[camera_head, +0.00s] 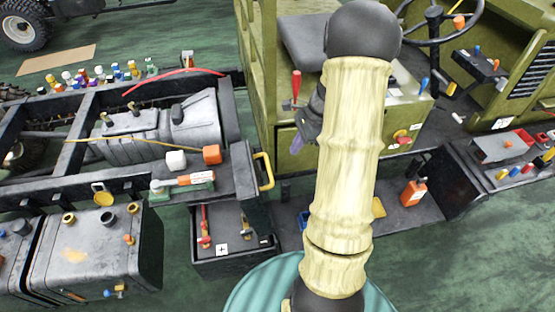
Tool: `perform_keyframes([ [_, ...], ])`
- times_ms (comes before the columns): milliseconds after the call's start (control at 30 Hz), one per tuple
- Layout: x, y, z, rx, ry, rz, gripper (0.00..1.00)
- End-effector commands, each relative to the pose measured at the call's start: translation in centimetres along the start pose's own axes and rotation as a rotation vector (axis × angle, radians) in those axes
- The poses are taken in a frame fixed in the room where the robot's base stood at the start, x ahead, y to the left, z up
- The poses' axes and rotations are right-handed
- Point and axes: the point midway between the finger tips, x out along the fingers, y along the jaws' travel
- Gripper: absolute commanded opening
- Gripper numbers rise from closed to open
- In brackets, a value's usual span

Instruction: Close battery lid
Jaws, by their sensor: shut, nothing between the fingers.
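The battery box (212,262) is a dark open-topped box below the chassis frame, left of my arm. Inside it are red-handled parts and a white label with a cross. A dark panel with a yellow handle (264,170) stands raised at the back of the box and looks like its lid, open. My gripper (297,143) is partly hidden behind my cream-coloured arm. It is shut and empty in front of the green cab, above and right of the yellow handle and apart from it.
A grey tank (98,250) stands left of the box. A green cab (258,85) with levers and a seat rises behind. An orange bottle (413,192) stands on a low dark step at right. Green floor shows in front of the box.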

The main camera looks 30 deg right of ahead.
Motion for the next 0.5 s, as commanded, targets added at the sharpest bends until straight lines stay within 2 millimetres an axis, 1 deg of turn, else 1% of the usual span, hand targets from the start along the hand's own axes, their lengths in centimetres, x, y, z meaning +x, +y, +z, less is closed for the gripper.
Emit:
perform_keyframes([
  [100,2.1,0.1,0.1,0.001,-0.002,0.005,0.00],
  [267,4.9,0.1,0.1,0.001,-0.002,0.005,0.00],
  [400,6.3,0.1,1.8,-0.002,-0.001,0.004,0.00],
  [500,7.1,0.1,2.5,0.000,-0.001,0.002,0.00],
])
